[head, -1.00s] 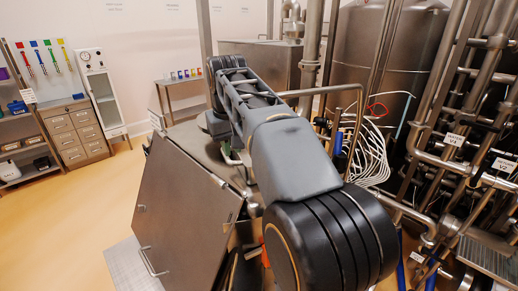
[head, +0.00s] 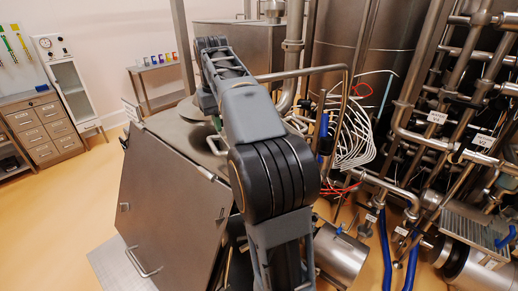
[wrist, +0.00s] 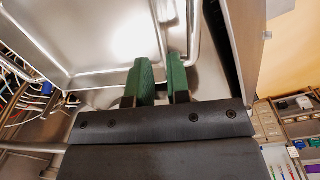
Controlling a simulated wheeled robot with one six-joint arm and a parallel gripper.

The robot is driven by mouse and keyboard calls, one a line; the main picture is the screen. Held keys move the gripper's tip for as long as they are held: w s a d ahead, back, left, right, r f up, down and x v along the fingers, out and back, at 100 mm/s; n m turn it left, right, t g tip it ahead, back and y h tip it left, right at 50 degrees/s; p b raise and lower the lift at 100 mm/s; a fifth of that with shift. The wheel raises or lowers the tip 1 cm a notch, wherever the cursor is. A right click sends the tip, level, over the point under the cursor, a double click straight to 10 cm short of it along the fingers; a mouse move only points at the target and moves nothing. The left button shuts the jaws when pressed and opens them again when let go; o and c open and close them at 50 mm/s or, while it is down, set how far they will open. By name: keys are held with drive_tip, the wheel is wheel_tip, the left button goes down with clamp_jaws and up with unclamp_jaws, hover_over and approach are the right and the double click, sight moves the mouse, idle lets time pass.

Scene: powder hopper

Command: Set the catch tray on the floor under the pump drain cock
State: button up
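My gripper (wrist: 160,82) has two green fingers with a narrow gap between them; I see nothing clearly clamped there. In the wrist view it is over bare steel, close to a bent steel rod (wrist: 193,35); I cannot tell whether they touch. A broad steel surface with raised edges (wrist: 95,40) lies beyond the fingers; I cannot tell whether it is the catch tray or part of the hopper. In the head view my arm hides most of the gripper, above the steel hopper (head: 165,200). A steel pump-like cylinder (head: 342,254) lies low at right; I cannot make out its drain cock.
Dense pipework (head: 450,100) and blue hoses (head: 386,250) fill the right side. White cables (head: 355,140) hang before the large tank (head: 345,60). A slotted steel plate (head: 470,228) is at lower right. Open floor (head: 60,220) lies left of the hopper, near the drawers (head: 45,130).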

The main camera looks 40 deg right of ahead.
sight(221, 137)
drive_tip(key=shift+s+f, duration=0.2)
drive_tip(key=shift+f, duration=2.75)
clamp_jaws()
